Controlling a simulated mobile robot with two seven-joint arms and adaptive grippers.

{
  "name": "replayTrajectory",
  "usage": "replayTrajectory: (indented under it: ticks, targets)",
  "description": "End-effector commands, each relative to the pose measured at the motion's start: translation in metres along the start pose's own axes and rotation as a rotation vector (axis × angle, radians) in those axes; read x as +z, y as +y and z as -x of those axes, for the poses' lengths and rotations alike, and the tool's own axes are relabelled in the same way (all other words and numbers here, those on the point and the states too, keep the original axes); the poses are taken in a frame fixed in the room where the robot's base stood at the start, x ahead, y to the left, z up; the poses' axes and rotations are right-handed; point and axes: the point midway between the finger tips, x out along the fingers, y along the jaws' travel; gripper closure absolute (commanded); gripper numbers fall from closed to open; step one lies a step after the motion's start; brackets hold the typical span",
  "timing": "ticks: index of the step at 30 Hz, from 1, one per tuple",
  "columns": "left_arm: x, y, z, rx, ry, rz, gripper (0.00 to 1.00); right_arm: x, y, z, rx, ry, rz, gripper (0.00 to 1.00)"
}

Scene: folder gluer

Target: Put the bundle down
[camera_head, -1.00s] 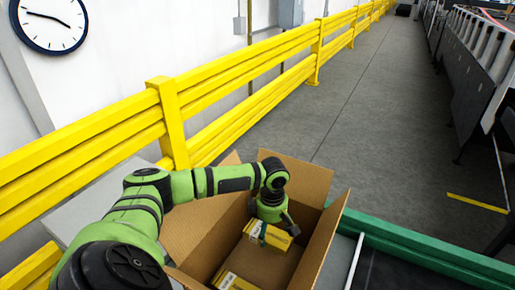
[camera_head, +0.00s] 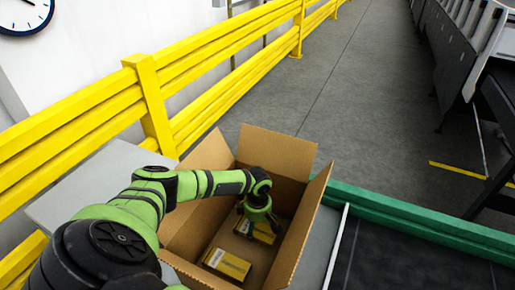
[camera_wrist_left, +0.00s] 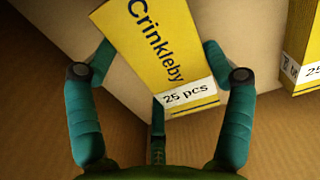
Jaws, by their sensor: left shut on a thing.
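The bundle (camera_head: 262,233) is a yellow printed pack with a white label. It is inside an open cardboard box (camera_head: 210,215), near the far wall of the box. My left gripper (camera_head: 257,212) reaches down into the box and is shut on the bundle. In the left wrist view the bundle (camera_wrist_left: 152,50) reads "Crinkleby" and "25 pcs" and sits between the green fingers (camera_wrist_left: 158,85). Whether its underside touches the box floor I cannot tell. My right gripper is not in view.
A second yellow bundle (camera_head: 226,264) lies in the near part of the box; its edge also shows in the left wrist view (camera_wrist_left: 303,50). The box flaps stand open. A yellow guard rail (camera_head: 155,105) runs on the left, and a green-edged dark conveyor (camera_head: 400,220) on the right.

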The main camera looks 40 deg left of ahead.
Motion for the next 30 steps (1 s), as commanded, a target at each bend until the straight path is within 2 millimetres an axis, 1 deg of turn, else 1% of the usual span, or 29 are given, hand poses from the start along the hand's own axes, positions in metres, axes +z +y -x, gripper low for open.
replayTrajectory:
  ticks: [6, 7, 8, 18, 22, 26, 30]
  targets:
    - [0.000, 0.000, -0.003, 0.000, -0.001, 0.001, 0.55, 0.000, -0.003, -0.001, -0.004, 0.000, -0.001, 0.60]
    - [0.000, 0.000, -0.002, 0.000, 0.000, 0.000, 0.06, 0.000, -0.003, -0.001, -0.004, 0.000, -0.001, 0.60]
    - [0.000, 0.000, -0.002, 0.000, 0.000, 0.000, 0.00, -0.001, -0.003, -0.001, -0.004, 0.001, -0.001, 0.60]
    - [0.000, 0.000, -0.002, 0.000, 0.000, 0.001, 0.00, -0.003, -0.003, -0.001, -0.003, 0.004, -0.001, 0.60]
    - [0.000, 0.001, 0.005, 0.001, -0.001, 0.001, 0.00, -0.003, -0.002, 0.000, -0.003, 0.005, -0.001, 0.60]
    - [-0.001, 0.001, 0.025, 0.002, -0.001, -0.001, 0.00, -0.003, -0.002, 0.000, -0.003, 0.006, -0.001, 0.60]
    - [-0.001, 0.001, 0.056, 0.004, -0.001, -0.002, 0.00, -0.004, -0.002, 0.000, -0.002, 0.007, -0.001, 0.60]
